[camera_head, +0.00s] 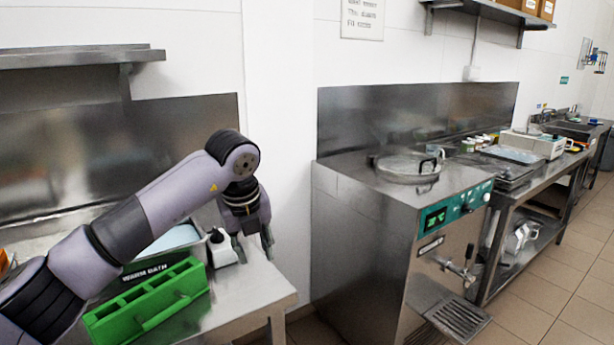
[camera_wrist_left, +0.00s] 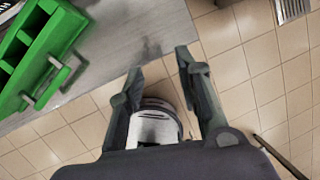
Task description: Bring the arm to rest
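My left arm comes in from the left in the camera_head view and bends down at the wrist. My left gripper (camera_head: 254,248) points downward near the right end of the left worktable, with its fingers apart. In the left wrist view the two fingers (camera_wrist_left: 158,72) are spread, with table edge and tiled floor beyond them and nothing gripped. A whitish rounded shape shows low between the fingers; I cannot tell what it is. My right gripper is not in view.
A green rack (camera_head: 150,302) and a small white bottle with a dark top (camera_head: 222,248) are on the worktable (camera_head: 262,290), close to the left gripper. The batch freezer (camera_head: 365,235) stands to the right across a gap. A wall shelf (camera_head: 70,58) hangs above.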

